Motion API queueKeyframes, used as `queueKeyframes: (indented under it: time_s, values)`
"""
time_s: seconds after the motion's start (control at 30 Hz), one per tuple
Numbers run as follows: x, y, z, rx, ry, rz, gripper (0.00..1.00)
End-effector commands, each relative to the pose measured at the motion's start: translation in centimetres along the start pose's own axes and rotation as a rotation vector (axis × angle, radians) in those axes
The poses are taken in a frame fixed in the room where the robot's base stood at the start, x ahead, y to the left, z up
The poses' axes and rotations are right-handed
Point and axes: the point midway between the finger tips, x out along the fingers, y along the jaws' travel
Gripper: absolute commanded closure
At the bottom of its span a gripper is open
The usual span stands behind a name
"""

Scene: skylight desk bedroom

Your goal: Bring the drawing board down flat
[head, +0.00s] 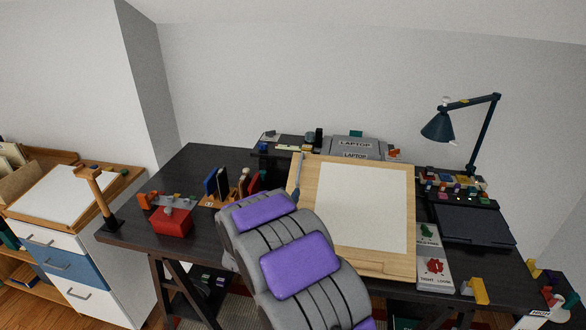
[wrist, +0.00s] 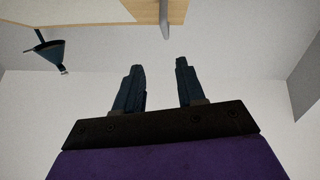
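The drawing board (head: 403,262) is a pale wooden panel with a white sheet (head: 362,205) on it. It appears tilted on the dark desk, right of my arm. A narrow grey-blue piece (head: 298,170) stands at its upper left edge. In the wrist view, the board's wooden edge (wrist: 110,14) shows at the top, with a grey piece (wrist: 165,20) beside it. My gripper (wrist: 159,66) has its two dark fingers apart with nothing between them. In the head view my arm mostly hides the gripper.
A lamp (head: 440,126) and dark tablet (head: 470,226) are right.

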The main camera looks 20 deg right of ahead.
Motion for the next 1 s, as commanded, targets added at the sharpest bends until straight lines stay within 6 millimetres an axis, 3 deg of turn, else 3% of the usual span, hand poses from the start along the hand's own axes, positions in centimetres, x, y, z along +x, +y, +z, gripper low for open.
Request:
queueKeyframes:
  time_s: [0.37, 0.7, 1.0]
  values:
    - [6.0, -1.4, -0.1, -0.009, 0.006, -0.003, 0.61]
    - [12.4, -0.4, 0.2, -0.001, -0.001, -0.001, 0.61]
    - [14.7, -1.2, -0.3, -0.007, 0.004, -0.005, 0.61]
